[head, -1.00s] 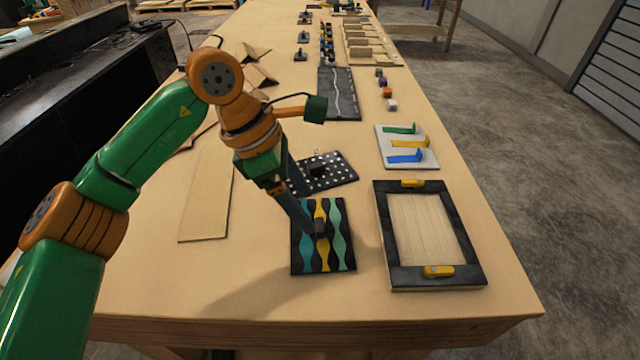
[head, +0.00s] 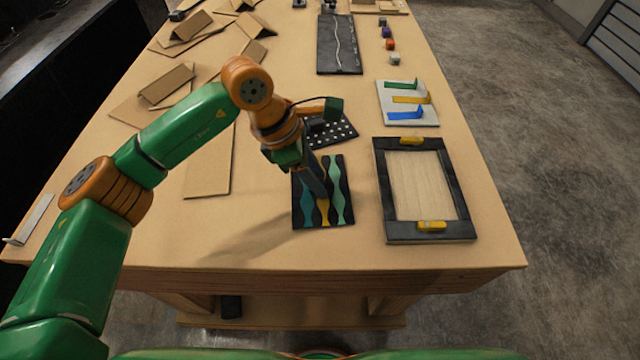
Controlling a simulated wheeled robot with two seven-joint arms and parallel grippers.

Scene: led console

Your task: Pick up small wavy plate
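The small wavy plate (head: 342,217) is a black rectangle with teal, yellow and green wavy strips. It lies flat near the table's front edge, in the middle of the head view. My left gripper (head: 320,192) points down over it from above left. Its dark fingers cover part of the plate's middle. They overlap one another from this angle, so I cannot tell how far apart they are or whether they touch the plate. My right gripper is out of view.
A black-framed panel with yellow handles (head: 380,190) lies to the right. A dotted black plate (head: 343,131) lies just behind, and a white board with coloured strips (head: 432,119) behind right. Wooden boards (head: 209,165) lie left. The table front (head: 270,255) is clear.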

